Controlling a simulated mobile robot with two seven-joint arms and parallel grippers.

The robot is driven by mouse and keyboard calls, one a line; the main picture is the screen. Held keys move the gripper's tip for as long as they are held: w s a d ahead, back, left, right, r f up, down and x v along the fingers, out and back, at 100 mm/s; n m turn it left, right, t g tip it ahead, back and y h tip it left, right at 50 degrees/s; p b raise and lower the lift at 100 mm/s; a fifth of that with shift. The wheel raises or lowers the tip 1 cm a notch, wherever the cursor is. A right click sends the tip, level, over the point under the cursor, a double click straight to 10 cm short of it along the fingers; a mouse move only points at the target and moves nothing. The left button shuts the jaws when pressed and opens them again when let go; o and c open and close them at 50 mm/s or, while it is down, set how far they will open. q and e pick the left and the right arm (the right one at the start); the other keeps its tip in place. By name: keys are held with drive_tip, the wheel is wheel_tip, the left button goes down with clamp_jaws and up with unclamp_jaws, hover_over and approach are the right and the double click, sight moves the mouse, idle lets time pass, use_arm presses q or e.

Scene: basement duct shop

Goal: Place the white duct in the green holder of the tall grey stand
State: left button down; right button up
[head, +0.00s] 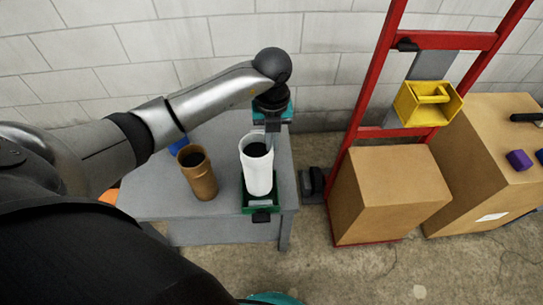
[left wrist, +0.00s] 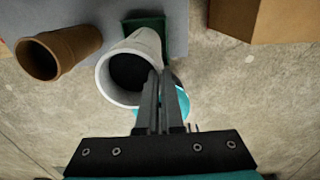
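The white duct (head: 257,168) is an upright open tube with a dark inside, at the right front of a grey stand (head: 225,228). Its open mouth also shows in the left wrist view (left wrist: 112,82). The green holder (head: 247,206) is around or under the duct's lower end; I cannot tell whether the duct rests on its floor. My left gripper (head: 272,134) reaches down from above, its fingers close together on the duct's right rim. The fingers also show at the rim in the left wrist view (left wrist: 161,98). My right gripper is not in view.
A brown tube (head: 199,180) stands left of the duct, with a blue thing (head: 178,146) behind it. A red hand truck (head: 366,90) with a cardboard box (head: 388,195) stands to the right. A yellow bin (head: 425,110) is above it. Another box (head: 492,195) is at far right.

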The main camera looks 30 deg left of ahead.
use_arm(q)
drive_tip(key=shift+f, duration=0.7)
wheel_tip(320, 180, down, 3)
drive_tip(key=shift+f+b, duration=0.2)
drive_tip(key=shift+b, duration=0.4)
drive_tip(key=shift+f, duration=0.45)
drive_tip(key=c, duration=1.1)
unclamp_jaws()
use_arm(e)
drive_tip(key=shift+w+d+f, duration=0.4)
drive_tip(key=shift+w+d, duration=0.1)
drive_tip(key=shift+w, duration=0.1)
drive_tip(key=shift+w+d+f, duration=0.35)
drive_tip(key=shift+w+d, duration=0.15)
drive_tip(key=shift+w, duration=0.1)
